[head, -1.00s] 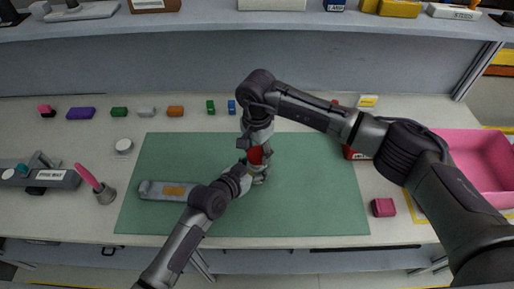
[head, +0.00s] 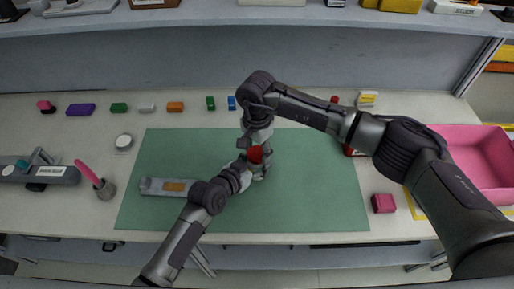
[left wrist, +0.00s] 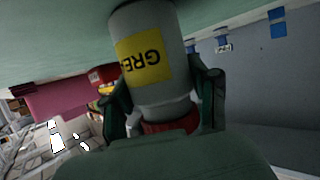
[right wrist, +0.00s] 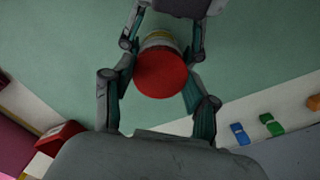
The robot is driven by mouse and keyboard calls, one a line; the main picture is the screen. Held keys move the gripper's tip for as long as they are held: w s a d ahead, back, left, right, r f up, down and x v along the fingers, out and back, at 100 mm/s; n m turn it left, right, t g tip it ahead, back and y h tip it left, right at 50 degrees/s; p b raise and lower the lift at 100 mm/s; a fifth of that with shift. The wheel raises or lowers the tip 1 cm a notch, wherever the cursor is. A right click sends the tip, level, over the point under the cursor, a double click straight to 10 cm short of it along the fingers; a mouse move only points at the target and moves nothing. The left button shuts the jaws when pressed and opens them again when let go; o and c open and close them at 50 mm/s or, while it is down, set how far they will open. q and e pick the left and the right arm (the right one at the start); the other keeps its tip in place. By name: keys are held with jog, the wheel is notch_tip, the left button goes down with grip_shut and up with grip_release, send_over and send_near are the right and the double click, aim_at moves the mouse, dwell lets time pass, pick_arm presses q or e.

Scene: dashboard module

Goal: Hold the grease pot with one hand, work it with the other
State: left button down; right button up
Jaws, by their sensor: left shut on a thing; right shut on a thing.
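The grease pot stands near the middle of the green mat (head: 310,205). In the left wrist view it is a grey cylinder with a yellow label (left wrist: 145,62) reading "GRE", seen upside down. My left gripper (left wrist: 165,100) is shut around the pot's body from the side. The pot's red lid (right wrist: 161,74) faces the right wrist camera, and it also shows in the head view (head: 255,154). My right gripper (right wrist: 160,85) comes from above with its fingers on both sides of the red lid, shut on it. Much of the pot is hidden by the grippers in the head view.
A grey bar with an orange label (head: 165,187) lies on the mat's left. A pink tray (head: 470,160) stands at the right, with a crimson block (head: 383,203) near it. Small coloured blocks line the back.

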jog(key=shift+f, duration=0.3)
jog(key=m, duration=2.8)
jog(key=o, duration=0.8)
jog(key=shift+f, duration=0.1)
